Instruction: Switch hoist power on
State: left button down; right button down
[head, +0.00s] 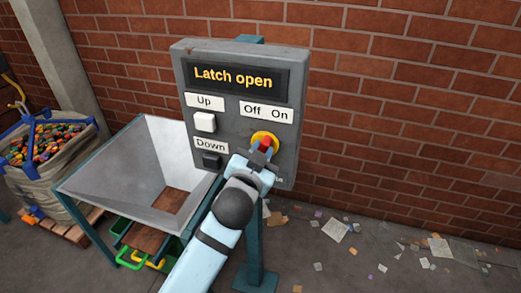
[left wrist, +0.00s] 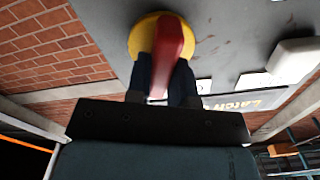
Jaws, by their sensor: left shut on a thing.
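The grey control box (head: 240,165) stands on a post in front of the wall. Its display (head: 235,79) reads "Latch open". The red rotary switch handle (head: 266,141) sits on a round yellow base (head: 263,135) below the "Off On" label (head: 266,111). My left gripper (head: 262,153) is shut on the red handle, its fingers on either side. In the left wrist view the red handle (left wrist: 173,45) stands between the two dark fingers (left wrist: 172,80), in front of the yellow base (left wrist: 147,32). I cannot tell exactly which label the handle points to. My right gripper is not in view.
A white "Up" button (head: 204,122) and a dark "Down" button (head: 211,161) sit left of the switch. A grey hopper (head: 105,160) stands left of the box. A sack (head: 55,185) of colored pieces is farther left. Litter (head: 338,230) lies on the floor at right.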

pick_arm(q)
jog(key=shift+r+m+p, duration=0.25)
jog(key=shift+m+p, duration=0.8)
jog(key=shift+m, duration=0.05)
jog(key=shift+f+m+p, duration=0.2)
jog(key=shift+m+p, duration=0.2)
jog(key=shift+m, duration=0.3)
jog(key=shift+f, duration=0.1)
jog(key=c, duration=1)
grip_release()
jog(key=shift+w+d, duration=0.1)
jog(key=shift+f, duration=0.1)
